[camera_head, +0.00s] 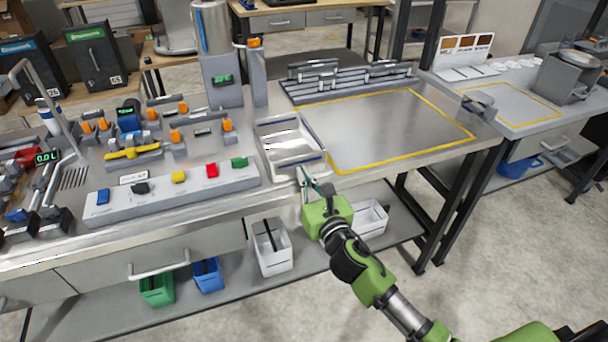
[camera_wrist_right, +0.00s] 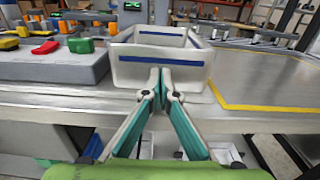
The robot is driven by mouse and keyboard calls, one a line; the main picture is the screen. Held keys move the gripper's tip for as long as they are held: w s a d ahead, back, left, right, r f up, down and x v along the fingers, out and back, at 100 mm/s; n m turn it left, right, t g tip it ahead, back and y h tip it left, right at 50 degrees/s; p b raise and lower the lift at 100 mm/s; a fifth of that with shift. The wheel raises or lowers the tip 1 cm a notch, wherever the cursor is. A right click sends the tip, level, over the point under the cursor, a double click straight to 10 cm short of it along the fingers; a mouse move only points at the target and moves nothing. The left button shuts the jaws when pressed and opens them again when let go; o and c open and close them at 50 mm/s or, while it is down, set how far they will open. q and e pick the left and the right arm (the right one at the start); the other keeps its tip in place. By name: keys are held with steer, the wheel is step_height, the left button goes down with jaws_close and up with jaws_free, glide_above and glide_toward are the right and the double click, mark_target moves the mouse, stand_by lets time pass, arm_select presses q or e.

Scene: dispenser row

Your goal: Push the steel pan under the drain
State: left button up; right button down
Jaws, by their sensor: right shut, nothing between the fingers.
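The pan (camera_head: 282,171), a pale rectangular open container with a blue stripe on its wall, sits on the steel bench near the front edge. It also shows in the right wrist view (camera_wrist_right: 128,72). Behind it stands a tall steel cylinder (camera_head: 211,28) on a grey block, with an orange-topped fitting beside it. The drain outlet itself is not clear. My right gripper (camera_head: 306,174) is shut and empty, its fingertips at the pan's front wall; in the right wrist view the fingertips (camera_wrist_right: 162,76) look close to or touching that wall. My left gripper is not in view.
A button panel (camera_head: 160,194) lies left of the pan. A yellow-outlined area (camera_head: 395,125) to the right is clear, with a grey rack (camera_head: 345,80) behind it. Bins, including a white one (camera_head: 271,250), stand on the shelf below.

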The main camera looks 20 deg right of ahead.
steer(key=shift+w, duration=0.1)
steer(key=w, duration=0.7)
steer(key=shift+a, duration=0.1)
steer(key=shift+s, duration=0.1)
stand_by(0.3)
